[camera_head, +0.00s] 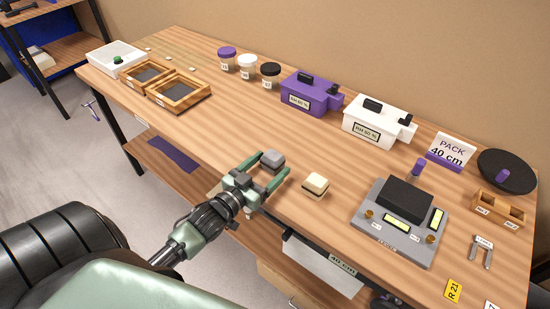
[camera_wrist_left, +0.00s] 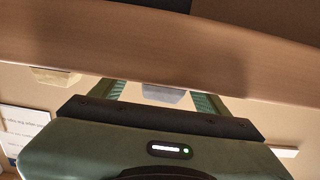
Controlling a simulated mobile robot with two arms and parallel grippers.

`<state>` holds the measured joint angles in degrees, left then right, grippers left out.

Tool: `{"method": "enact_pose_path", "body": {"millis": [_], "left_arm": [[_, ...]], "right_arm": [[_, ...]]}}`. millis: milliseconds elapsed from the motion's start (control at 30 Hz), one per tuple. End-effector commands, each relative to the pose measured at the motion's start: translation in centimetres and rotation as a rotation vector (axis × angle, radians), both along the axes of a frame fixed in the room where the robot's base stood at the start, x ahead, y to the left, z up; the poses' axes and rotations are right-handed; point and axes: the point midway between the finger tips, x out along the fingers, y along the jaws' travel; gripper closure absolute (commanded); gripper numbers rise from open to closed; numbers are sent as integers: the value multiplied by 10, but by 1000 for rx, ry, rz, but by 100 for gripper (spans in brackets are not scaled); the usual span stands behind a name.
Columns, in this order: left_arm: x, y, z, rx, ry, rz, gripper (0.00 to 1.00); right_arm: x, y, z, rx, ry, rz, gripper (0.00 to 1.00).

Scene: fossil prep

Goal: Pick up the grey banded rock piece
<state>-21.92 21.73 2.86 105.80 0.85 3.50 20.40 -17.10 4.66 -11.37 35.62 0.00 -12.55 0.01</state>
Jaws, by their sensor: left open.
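The grey rock piece (camera_head: 272,159) is a small block on the wooden table near its front edge. Its banding is too small to make out. My left gripper (camera_head: 273,165) is open, with its two green fingers pointing at the grey piece, which sits between the fingertips. In the left wrist view the grey piece (camera_wrist_left: 163,94) shows between the green fingers (camera_wrist_left: 158,92), with a gap on each side. I cannot tell how deep it sits between them. My right gripper is not in view.
A cream banded block (camera_head: 315,186) lies just right of my left gripper; it also shows in the wrist view (camera_wrist_left: 55,76). A grey scale-like device (camera_head: 375,237) stands further right. Purple (camera_head: 309,97) and white (camera_head: 370,128) boxes stand behind. Wooden trays (camera_head: 178,94) are at left.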

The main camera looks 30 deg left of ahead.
Motion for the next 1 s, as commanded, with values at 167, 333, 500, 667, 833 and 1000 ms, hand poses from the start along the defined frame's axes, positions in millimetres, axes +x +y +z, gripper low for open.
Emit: {"method": "enact_pose_path", "body": {"millis": [167,333,500,667,833,1000], "left_arm": [[26,2,5,3,-3,0,25],[48,2,3,0,-2,0,25],[54,1,2,0,0,-1,25],[54,1,2,0,0,-1,27],[54,1,2,0,0,-1,75],[54,1,3,0,-3,-1,100]], "right_arm": [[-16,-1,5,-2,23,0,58],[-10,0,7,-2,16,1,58],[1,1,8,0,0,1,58],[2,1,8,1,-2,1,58],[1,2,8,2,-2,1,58],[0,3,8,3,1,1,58]]}}
